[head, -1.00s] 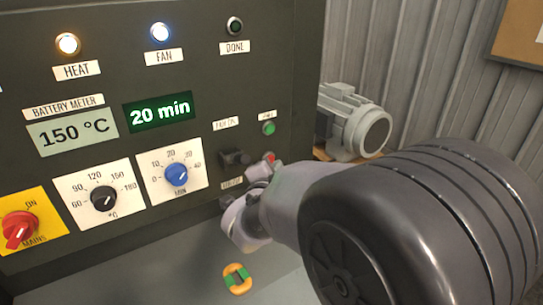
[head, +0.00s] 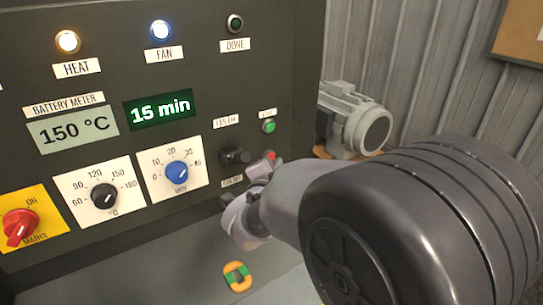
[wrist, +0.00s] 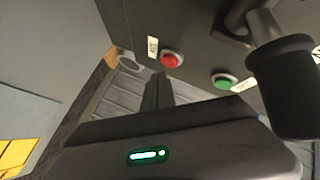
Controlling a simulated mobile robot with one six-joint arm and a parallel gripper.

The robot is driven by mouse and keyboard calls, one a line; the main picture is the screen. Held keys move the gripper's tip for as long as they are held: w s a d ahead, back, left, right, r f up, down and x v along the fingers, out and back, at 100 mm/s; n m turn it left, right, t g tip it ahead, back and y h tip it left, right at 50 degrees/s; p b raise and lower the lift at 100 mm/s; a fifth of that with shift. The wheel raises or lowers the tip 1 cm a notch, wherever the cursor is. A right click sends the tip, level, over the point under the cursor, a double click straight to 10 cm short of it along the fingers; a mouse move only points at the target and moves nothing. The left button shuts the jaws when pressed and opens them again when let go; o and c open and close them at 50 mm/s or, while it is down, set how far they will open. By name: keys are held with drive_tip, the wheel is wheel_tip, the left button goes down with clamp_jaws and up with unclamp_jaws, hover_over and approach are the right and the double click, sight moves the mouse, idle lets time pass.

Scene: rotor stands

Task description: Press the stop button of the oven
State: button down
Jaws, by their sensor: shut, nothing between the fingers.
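The oven's control panel (head: 200,60) fills the left of the head view. A red button (head: 269,156), likely the stop button, shows just above my gripper, below the green button (head: 268,126). In the wrist view the red button (wrist: 172,60) sits in a pale ring beside a small label, with the green button (wrist: 222,81) to its right. My gripper (head: 264,170) is close to the panel's lower right, partly hidden by its own wrist. In the wrist view its narrow shut fingers (wrist: 160,88) point toward the red button; I cannot tell whether they touch it.
A black knob (head: 235,157) juts out left of the red button. A blue timer dial (head: 177,173) and black temperature dial (head: 104,197) are further left, then a red mains switch (head: 20,228). A grey motor (head: 355,120) stands behind right. An orange-green ring (head: 237,277) lies below.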

idle(0.8)
drive_tip(key=shift+w+a, duration=0.25)
drive_tip(key=shift+w, duration=0.15)
drive_tip(key=shift+w, duration=0.1)
